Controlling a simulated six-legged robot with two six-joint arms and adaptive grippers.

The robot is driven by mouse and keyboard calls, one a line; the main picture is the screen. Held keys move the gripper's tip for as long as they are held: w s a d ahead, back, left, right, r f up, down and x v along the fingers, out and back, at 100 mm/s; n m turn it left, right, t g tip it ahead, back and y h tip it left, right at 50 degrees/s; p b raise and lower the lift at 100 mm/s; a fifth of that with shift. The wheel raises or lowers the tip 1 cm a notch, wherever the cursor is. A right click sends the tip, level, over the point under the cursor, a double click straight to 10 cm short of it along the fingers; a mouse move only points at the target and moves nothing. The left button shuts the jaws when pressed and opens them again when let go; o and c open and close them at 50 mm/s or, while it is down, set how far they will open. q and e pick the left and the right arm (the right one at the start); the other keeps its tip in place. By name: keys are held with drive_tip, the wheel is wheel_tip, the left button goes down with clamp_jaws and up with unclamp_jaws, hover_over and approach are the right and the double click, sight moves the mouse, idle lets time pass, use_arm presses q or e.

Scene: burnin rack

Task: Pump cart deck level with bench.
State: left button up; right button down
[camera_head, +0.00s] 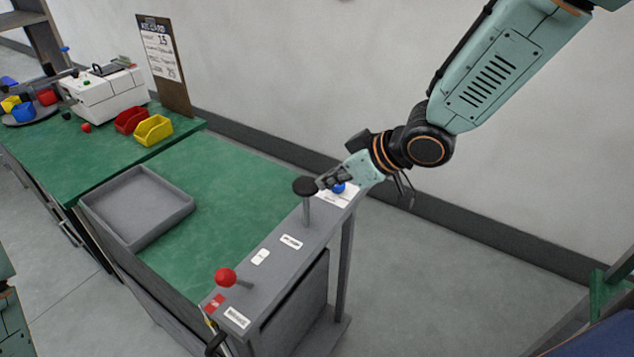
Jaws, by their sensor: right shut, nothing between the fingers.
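The cart has a green deck (235,185) beside the green-topped bench (75,160). From this angle I cannot tell the exact height difference between them. On the cart's grey end panel (275,255) stands a pump post with a flat black knob (306,186). A red ball-ended lever (226,277) is at the panel's near end, and a blue knob (338,187) is at its far end. My right gripper (324,182) is shut and empty, its fingertips close beside the black knob; contact is unclear. My left gripper is out of view.
A grey tray (185,212) sits on the deck's left part. The bench holds a white machine (105,95), red (131,120) and yellow (153,130) bins, and an upright sign board (165,65). Open floor lies right of the cart; a wall runs behind.

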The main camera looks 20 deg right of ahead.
drive_tip(key=shift+v, duration=2.4)
drive_tip(key=s+f+m+g+h+b, duration=0.15)
drive_tip(key=s+f+m+b, duration=0.3)
drive_tip(key=f, duration=0.85)
drive_tip(key=s+f+m+h+b, duration=0.2)
drive_tip(key=s+f+m+b, duration=0.25)
drive_tip(key=f, duration=0.85)
drive_tip(key=s+d+f+n+g+h+b, duration=0.1)
drive_tip(key=s+f+g+b, duration=0.4)
drive_tip(key=s+f, duration=1.5)
drive_tip(key=s+h+b, duration=0.1)
drive_tip(key=s+b, duration=0.1)
drive_tip(key=b, duration=0.2)
drive_tip(key=shift+d+g, duration=0.2)
drive_tip(key=shift+g, duration=0.15)
